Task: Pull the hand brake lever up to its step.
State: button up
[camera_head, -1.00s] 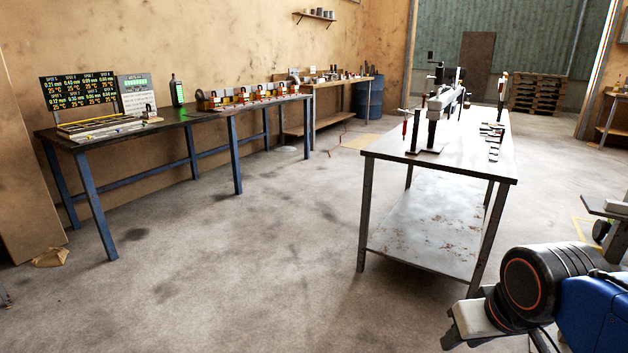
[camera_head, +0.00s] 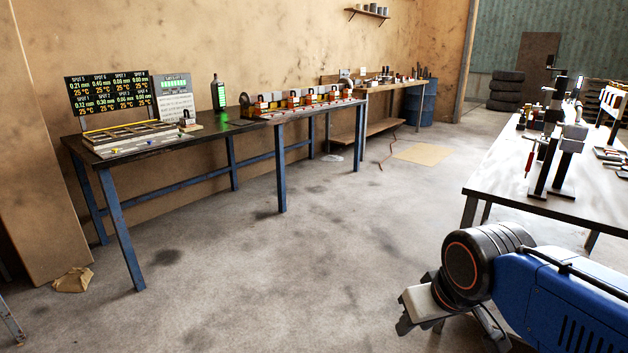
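The metal table (camera_head: 490,180) at the right carries an axle-like assembly with dark uprights and grey blocks (camera_head: 571,138). A thin red-handled part (camera_head: 529,163) hangs at its left side. I cannot tell for sure which part is the hand brake lever; the parts are small at this distance. My gripper (camera_head: 450,325) is at the bottom right, low in front of the table and well apart from the assembly. Its dark fingers look spread, with nothing seen between them.
A long blue-legged bench (camera_head: 282,180) with displays, a tray and a row of orange-and-white units stands along the left wall. A blue barrel (camera_head: 421,105) and stacked tyres (camera_head: 505,92) stand farther back. The concrete floor (camera_head: 300,270) between bench and table is clear.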

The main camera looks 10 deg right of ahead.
aim_at(574, 92)
jog(key=i+j+z, duration=0.1)
jog(key=i+z, duration=0.25)
jog(key=i+j+z, duration=0.2)
jog(key=i+z, duration=0.15)
jog(key=i+j+z, duration=0.3)
jog(key=i, duration=0.15)
jog(key=i+j+z, duration=0.7)
jog(key=j+z, duration=0.35)
jog(key=j, duration=0.2)
jog(key=i+j+z, duration=0.3)
jog(key=j, duration=0.3)
jog(key=j+z, duration=0.35)
jog(key=j, duration=0.15)
jog(key=i+j+z, duration=0.1)
jog(key=j, duration=0.3)
jog(key=i+j+z, duration=0.1)
jog(key=i+j, duration=0.15)
jog(key=j, duration=0.15)
jog(key=i+j+z, duration=0.1)
jog(key=j, duration=0.3)
jog(key=i+j, duration=0.15)
jog(key=j, duration=0.3)
jog(key=i+j+z, duration=0.15)
jog(key=j, duration=0.25)
